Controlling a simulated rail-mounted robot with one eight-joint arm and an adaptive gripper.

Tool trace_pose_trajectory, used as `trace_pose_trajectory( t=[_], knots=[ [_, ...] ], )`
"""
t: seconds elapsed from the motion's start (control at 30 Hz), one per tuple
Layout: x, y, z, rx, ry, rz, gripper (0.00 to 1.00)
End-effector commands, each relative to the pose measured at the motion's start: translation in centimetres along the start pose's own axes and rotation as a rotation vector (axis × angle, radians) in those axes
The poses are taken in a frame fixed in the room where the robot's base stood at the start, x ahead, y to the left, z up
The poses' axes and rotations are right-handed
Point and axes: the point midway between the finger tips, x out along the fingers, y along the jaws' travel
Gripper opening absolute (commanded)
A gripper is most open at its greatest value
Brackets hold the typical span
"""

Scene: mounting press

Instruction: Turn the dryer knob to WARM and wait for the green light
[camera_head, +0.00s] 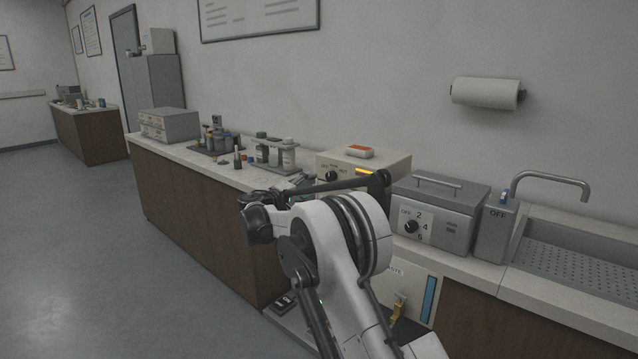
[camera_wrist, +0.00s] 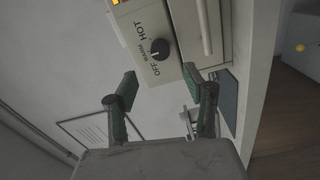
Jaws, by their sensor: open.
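The dryer (camera_head: 395,163) is a cream box on the counter, partly hidden behind my arm. Its dark round knob (camera_head: 332,175) also shows in the wrist view (camera_wrist: 159,48), beside the words OFF, WARM and HOT. I cannot tell for sure which word the knob points to. An amber light (camera_head: 364,171) glows on the dryer front, and its edge shows at the top of the wrist view (camera_wrist: 115,2). I see no green light. My gripper (camera_wrist: 159,84) is open and empty, its green-grey fingers apart, facing the dryer front and not touching the knob.
A grey box (camera_head: 440,205) with its own knob (camera_head: 411,227) marked OFF, 2, 4 and 6 stands right of the dryer. A sink (camera_head: 575,262) is further right. Bottles on a rack (camera_head: 275,160) stand to the left. The floor (camera_head: 90,260) at left is clear.

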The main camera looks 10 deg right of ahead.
Motion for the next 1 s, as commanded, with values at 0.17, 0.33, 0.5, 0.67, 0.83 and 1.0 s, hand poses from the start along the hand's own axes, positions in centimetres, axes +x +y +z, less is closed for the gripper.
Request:
trace_pose_trajectory(
  t=[0.17,0.33,0.5,0.67,0.83,1.0],
  knots=[
    [-2.0,0.0,0.0,0.000,0.001,0.000,0.47],
    [-2.5,0.0,0.0,0.000,0.000,0.000,0.47],
    [-2.5,0.0,0.0,0.000,-0.001,0.000,0.47],
    [-2.4,0.3,0.2,0.002,-0.002,-0.006,0.47],
    [-2.0,2.4,2.2,0.019,-0.015,-0.064,0.47],
    [-1.9,5.6,5.9,0.056,-0.037,-0.169,0.47]
  ],
)
